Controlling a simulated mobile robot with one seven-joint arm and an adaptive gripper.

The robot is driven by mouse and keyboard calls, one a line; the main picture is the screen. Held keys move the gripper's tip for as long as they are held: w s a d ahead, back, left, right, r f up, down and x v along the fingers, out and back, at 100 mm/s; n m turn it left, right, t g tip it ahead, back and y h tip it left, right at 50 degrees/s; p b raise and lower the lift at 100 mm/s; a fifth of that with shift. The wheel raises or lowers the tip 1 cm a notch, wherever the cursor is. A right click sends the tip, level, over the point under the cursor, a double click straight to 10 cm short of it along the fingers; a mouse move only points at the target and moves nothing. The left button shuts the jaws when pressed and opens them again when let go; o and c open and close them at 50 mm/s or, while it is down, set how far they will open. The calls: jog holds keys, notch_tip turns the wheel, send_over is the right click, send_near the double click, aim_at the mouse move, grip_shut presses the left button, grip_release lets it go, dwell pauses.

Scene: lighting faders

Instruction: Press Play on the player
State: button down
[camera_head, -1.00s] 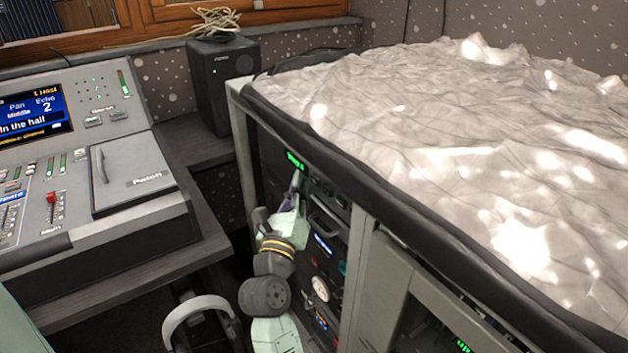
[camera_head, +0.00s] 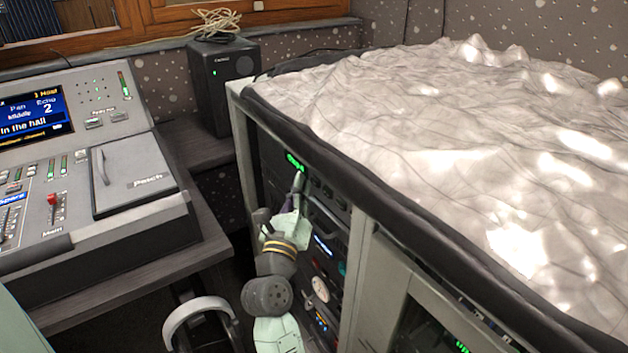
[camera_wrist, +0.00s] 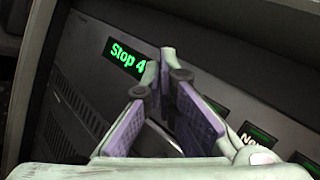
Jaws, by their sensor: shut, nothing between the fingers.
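The player (camera_head: 270,157) is the dark unit at the top of the rack. Its green display (camera_head: 295,162) is lit, and in the wrist view the display (camera_wrist: 125,58) reads "Stop 4". My gripper (camera_head: 299,178) is shut and empty, with its fingertips at the player's front just below the display. In the wrist view my gripper (camera_wrist: 160,58) has its tips together beside the display's right end. Whether the tips touch the panel I cannot tell. A row of buttons with small green labels (camera_wrist: 258,133) shows to the right of the fingers, partly hidden; the Play button cannot be made out.
More rack units (camera_head: 322,245) sit below the player. A crumpled pale sheet (camera_head: 440,120) covers the rack top. A mixing desk (camera_head: 90,245) stands at left, and a black speaker (camera_head: 222,85) stands behind. My arm is in the gap between desk and rack.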

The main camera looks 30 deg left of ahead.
jog(key=shift+w+d+p, duration=0.2)
jog(key=shift+w+p, duration=0.3)
dwell(0.7)
jog(key=shift+s, duration=0.1)
jog(key=shift+s+a, duration=0.3)
jog(key=shift+s, duration=0.3)
jog(key=shift+s+a, duration=0.3)
jog(key=shift+s, duration=0.45)
jog(key=shift+s+a, duration=0.35)
jog(key=shift+s, duration=0.45)
jog(key=shift+s+a, duration=0.3)
jog(key=shift+s, duration=0.45)
